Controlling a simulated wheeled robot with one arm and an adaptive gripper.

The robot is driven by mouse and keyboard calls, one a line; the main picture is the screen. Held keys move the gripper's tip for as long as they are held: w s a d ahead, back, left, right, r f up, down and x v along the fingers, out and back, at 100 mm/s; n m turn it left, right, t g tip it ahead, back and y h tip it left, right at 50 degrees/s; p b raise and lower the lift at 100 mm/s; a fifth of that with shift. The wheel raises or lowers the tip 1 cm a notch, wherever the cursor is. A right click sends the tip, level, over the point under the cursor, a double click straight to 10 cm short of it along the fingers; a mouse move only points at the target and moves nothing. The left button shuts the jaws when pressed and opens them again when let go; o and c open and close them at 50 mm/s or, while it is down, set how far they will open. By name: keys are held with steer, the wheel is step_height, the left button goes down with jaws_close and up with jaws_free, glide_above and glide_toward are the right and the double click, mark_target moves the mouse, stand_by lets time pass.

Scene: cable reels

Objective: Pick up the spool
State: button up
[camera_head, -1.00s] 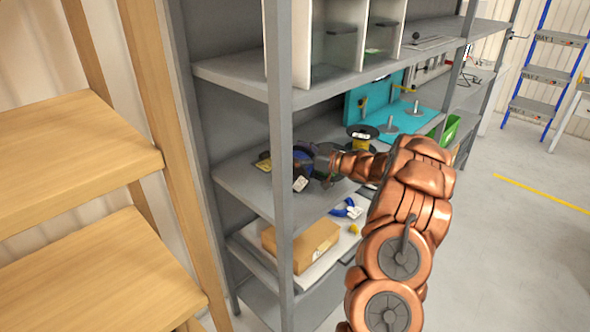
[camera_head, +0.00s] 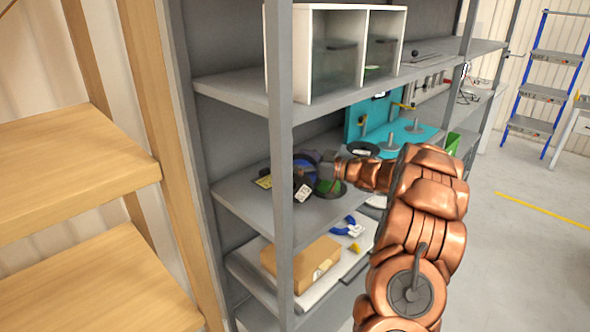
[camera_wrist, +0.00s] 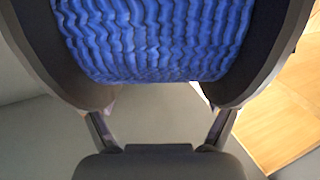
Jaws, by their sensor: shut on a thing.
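The spool (camera_wrist: 155,40) is wound with wavy blue cable between dark flanges and fills the upper part of the wrist view. My gripper (camera_wrist: 161,112) is shut on it, with one finger at each flange. In the head view the blue spool (camera_head: 309,166) is at the middle shelf, partly hidden by my gripper (camera_head: 327,168) and a shelf post. I cannot tell whether it touches the shelf.
A green-wound spool (camera_head: 328,187) is close below my gripper. A grey post (camera_head: 281,200) stands just left. The upper shelf (camera_head: 235,88) is overhead. A cardboard box (camera_head: 300,262) lies on the shelf below. A turquoise stand (camera_head: 405,135) is behind to the right.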

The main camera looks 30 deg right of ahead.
steer(key=s+d+r+b, duration=0.1)
steer(key=s+b, duration=0.2)
steer(key=s, duration=1.1)
steer(key=shift+s+d+r+b, duration=0.2)
steer(key=shift+s+r+b, duration=0.05)
steer(key=shift+b, duration=0.15)
